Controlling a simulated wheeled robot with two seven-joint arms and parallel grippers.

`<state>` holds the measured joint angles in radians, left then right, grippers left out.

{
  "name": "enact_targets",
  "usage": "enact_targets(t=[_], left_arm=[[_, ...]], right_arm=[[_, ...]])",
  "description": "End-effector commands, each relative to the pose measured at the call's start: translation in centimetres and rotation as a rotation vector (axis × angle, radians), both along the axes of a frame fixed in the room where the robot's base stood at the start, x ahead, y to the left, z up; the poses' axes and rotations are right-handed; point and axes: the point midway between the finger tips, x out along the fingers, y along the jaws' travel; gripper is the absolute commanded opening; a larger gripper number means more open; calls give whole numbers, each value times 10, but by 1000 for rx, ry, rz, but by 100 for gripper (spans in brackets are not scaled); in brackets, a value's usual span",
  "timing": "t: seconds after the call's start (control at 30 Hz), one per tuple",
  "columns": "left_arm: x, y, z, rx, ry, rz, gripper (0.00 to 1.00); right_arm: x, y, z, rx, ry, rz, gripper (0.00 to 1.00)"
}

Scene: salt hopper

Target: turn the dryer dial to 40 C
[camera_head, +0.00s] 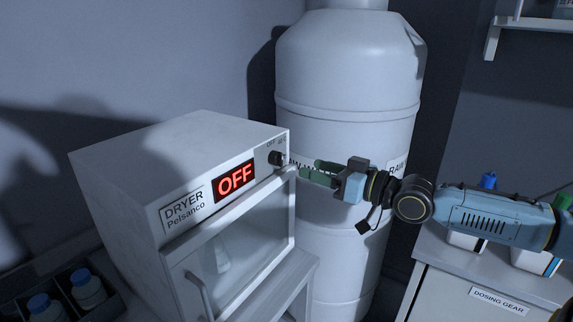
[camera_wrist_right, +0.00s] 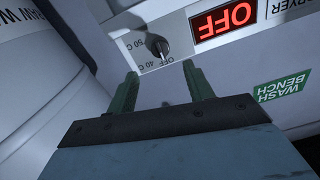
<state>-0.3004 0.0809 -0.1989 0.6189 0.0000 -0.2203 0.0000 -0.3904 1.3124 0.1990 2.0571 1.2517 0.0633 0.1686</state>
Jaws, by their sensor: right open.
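The dryer (camera_head: 150,160) is a white box with a glass door, and its red display (camera_head: 234,181) reads OFF. The same display shows upside down in the right wrist view (camera_wrist_right: 225,20). The dark dial (camera_head: 275,158) is at the upper right of its front, and in the right wrist view the dial (camera_wrist_right: 157,46) has OFF, 40 C and 50 C marks around it. Its pale pointer line is toward OFF. My right gripper (camera_head: 302,172) has green fingers, open and empty, just short of the dial and apart from it. My left gripper is not in view.
A large white tank (camera_head: 345,70) stands right behind the dryer and my right gripper. A counter labelled DOSING GEAR (camera_head: 480,290) with bottles is at the right. Blue-capped bottles (camera_head: 85,288) sit in a dark crate at the lower left. A WASH BENCH label (camera_wrist_right: 281,90) shows nearby.

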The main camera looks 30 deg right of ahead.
Motion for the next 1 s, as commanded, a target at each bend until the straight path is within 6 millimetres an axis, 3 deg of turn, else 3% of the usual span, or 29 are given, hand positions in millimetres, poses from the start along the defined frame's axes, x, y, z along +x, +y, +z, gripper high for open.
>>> enact_targets(t=[0.53, 1.0], left_arm=[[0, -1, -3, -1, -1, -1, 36], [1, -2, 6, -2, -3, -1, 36]], right_arm=[[29, 13, 2, 2, -5, 1, 52], [67, 29, 1, 3, -2, -1, 52]])
